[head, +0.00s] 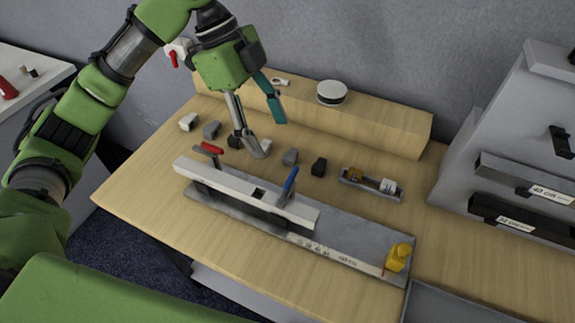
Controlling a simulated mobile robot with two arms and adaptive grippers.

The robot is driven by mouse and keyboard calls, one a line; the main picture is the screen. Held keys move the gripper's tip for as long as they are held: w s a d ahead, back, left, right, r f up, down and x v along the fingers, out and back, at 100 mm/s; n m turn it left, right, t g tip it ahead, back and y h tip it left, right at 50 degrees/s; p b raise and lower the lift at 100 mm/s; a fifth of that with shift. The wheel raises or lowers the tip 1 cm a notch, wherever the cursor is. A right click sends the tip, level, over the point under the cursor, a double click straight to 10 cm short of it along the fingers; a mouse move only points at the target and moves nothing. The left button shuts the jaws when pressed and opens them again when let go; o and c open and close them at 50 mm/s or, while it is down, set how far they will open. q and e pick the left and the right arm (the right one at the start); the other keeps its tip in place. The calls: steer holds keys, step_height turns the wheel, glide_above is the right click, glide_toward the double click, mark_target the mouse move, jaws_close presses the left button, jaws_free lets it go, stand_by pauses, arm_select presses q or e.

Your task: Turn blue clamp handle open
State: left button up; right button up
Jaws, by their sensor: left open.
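The blue clamp handle (290,179) stands up, tilted, at the right part of a long pale bar (225,187) on a grey base plate (345,228). A second clamp with a red handle (209,148) is at the left part of the same bar. My left gripper (268,138) is open and empty, above the table behind the bar, up and left of the blue handle and apart from it. One finger is grey, the other teal. My right gripper is not in view.
Several small grey and black blocks (319,166) lie behind the bar. A small tray (371,185) with parts is to the right. A yellow item (398,257) sits at the plate's right end. A wooden ledge (380,118) with a round white-and-black object (332,93) runs along the back.

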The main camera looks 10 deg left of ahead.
mark_target(290, 175)
arm_select(q)
steer(key=p+x, duration=0.1)
steer(key=x, duration=0.9)
steer(key=shift+d+f, duration=0.15)
steer(key=shift+f, duration=0.25)
steer(key=c, duration=1.1)
